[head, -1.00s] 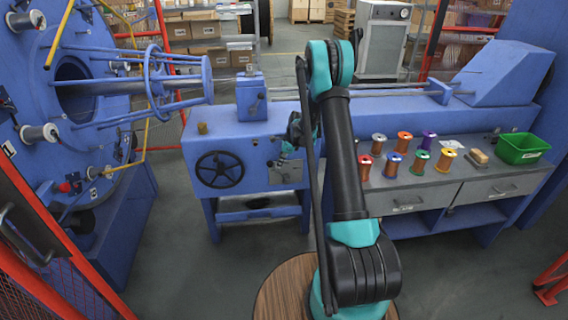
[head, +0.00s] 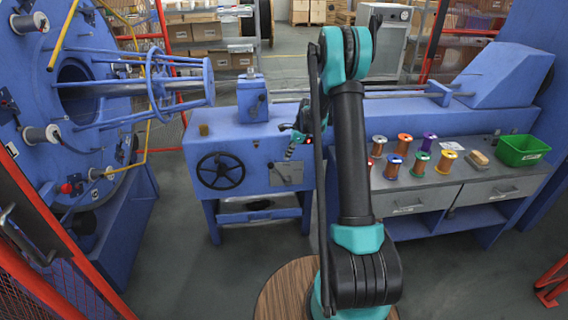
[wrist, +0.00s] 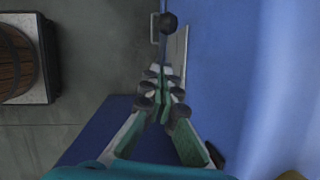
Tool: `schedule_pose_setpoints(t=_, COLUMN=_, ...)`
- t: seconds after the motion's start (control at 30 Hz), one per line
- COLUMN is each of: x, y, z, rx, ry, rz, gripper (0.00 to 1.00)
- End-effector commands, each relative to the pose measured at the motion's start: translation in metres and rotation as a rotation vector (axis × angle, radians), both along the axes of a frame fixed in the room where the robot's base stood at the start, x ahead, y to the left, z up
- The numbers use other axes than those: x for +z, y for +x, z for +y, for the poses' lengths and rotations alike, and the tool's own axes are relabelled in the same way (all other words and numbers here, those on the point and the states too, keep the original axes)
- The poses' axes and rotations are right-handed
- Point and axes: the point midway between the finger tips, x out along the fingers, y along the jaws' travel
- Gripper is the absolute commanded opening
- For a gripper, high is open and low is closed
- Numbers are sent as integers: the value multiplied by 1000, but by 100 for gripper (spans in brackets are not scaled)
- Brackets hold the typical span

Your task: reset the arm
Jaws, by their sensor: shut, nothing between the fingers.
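My gripper (head: 290,153) is in front of the blue machine's front face, above and close to a grey plate (head: 286,174). It is partly hidden by my own arm. In the wrist view my gripper (wrist: 162,76) shows its teal and grey fingers with dark pads drawn together, with nothing held between them. A dark round knob (wrist: 168,22) lies just beyond the fingertips in that view; I cannot tell its exact distance.
A black handwheel (head: 220,171) is left of the plate. Several wire spools (head: 392,166), a brush (head: 478,158) and a green bin (head: 522,150) stand on the right bench. Red guard frames (head: 40,235) edge the left.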

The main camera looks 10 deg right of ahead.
Motion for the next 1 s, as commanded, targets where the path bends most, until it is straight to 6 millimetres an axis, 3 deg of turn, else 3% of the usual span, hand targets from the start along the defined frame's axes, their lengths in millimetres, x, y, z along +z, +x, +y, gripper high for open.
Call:
schedule_pose_setpoints(t=0.2, x=36, y=-5, z=-6, rx=-1, ry=0, rz=0, gripper=0)
schedule_pose_setpoints(t=0.4, x=52, y=-9, z=-8, rx=7, ry=-2, rz=-3, gripper=0)
schedule_pose_setpoints(t=0.53, x=64, y=-25, z=-8, rx=68, ry=-26, rz=-34, gripper=0)
schedule_pose_setpoints(t=0.67, x=84, y=-59, z=-9, rx=205, ry=-79, rz=-95, gripper=0)
schedule_pose_setpoints(t=1.0, x=123, y=-171, z=-13, rx=645, ry=-260, rz=-261, gripper=0)
